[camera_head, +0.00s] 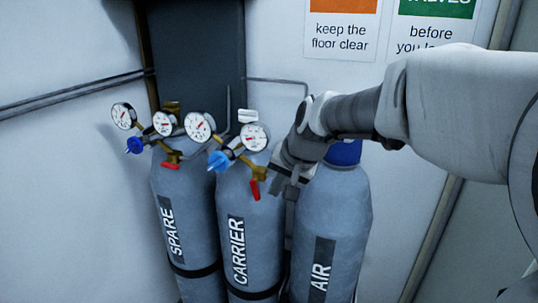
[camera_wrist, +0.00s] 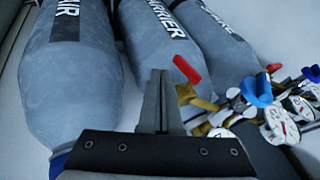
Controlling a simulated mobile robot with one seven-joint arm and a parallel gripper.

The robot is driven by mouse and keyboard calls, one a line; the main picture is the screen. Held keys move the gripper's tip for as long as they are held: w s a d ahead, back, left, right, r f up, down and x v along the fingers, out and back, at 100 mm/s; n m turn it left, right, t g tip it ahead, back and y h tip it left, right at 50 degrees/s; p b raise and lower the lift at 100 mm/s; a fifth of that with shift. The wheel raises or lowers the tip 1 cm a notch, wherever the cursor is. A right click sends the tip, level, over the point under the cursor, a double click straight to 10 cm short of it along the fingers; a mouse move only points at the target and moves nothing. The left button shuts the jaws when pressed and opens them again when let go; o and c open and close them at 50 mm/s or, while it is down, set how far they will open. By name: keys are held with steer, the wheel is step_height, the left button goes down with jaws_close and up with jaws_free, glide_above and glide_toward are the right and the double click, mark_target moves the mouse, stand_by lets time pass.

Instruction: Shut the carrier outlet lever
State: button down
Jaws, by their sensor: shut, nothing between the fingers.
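The carrier outlet lever (camera_head: 255,190) is red and hangs downward from the brass outlet of the carrier regulator, in front of the CARRIER cylinder (camera_head: 236,215). In the wrist view the lever (camera_wrist: 187,70) sticks up just right of my fingertips, with a small gap showing beside them. My gripper (camera_head: 276,187) is shut and empty, just right of the lever, by the shoulder of the AIR cylinder. In the wrist view its fingers (camera_wrist: 158,76) are together in front of the CARRIER cylinder.
The carrier regulator has a blue knob (camera_head: 219,160) and gauges (camera_head: 254,137). The SPARE cylinder (camera_head: 170,215) at left has its own red lever (camera_head: 170,165) and blue knob (camera_head: 134,145). The AIR cylinder (camera_head: 340,215) stands under my wrist. A wall stands close behind.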

mark_target(259, 195)
steer(key=shift+w+a+f, duration=0.15)
steer(key=shift+w+a, duration=0.05)
steer(key=shift+a, duration=0.4)
steer(key=shift+w+a+f, duration=0.15)
steer(key=shift+a, duration=0.4)
steer(key=shift+f, duration=0.1)
steer(key=shift+w+a+f+b, duration=0.15)
steer(key=shift+a+f+b, duration=0.3)
steer(key=shift+b, duration=0.5)
steer(key=shift+d+r, duration=0.1)
steer(key=shift+r, duration=0.1)
steer(key=shift+r+p, duration=0.7)
steer(key=shift+d, duration=0.15)
